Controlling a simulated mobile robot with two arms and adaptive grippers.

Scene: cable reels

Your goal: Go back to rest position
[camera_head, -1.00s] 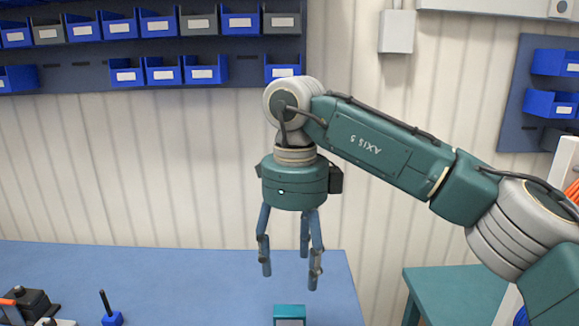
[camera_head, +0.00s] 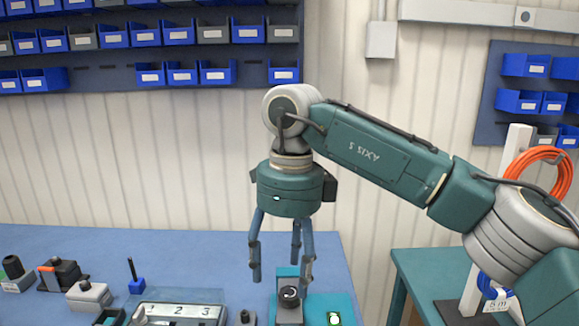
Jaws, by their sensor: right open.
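My right gripper (camera_head: 280,268) hangs down from the arm that comes in from the right. Its blue-grey fingers are spread and empty. It is above the blue table (camera_head: 200,245), near a small teal-based device (camera_head: 313,305) with a black knob and a lit green button. The fingers overlap this device in the picture; I cannot tell how far above it they are. My left gripper does not show.
A tray marked 1, 2, 3 (camera_head: 178,310) lies at the table's front. Small black and grey devices (camera_head: 62,274) stand at the left. An orange cable coil (camera_head: 540,172) hangs on a white post at the right, beside a teal table (camera_head: 420,262). Blue bins line the wall.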

